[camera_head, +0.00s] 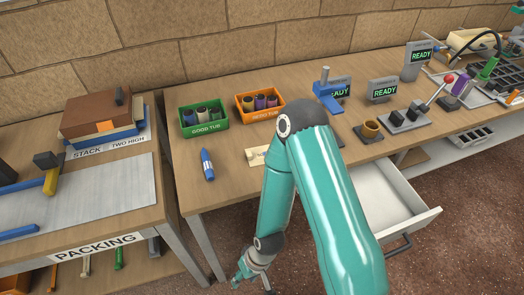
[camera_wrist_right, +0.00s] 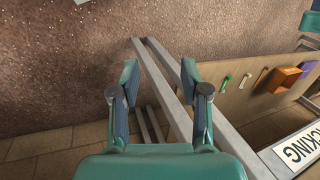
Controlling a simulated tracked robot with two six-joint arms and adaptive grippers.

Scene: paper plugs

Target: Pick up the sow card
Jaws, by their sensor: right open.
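A small cream card (camera_head: 256,156) lies on the wooden bench in front of the orange tub. My right arm covers part of it, and its print is too small to read, so I cannot tell if it is the sow card. My right gripper (camera_head: 254,278) hangs low in front of the bench, below the top and well away from the card. In the right wrist view the gripper (camera_wrist_right: 158,82) is open and empty, facing the floor and table legs. My left gripper is not in view.
A green tub (camera_head: 204,128), an orange tub (camera_head: 260,112) and a blue marker (camera_head: 207,164) are on the bench near the card. An open drawer (camera_head: 428,214) juts out at the right. The packing table (camera_head: 110,200) stands left, across a narrow gap.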

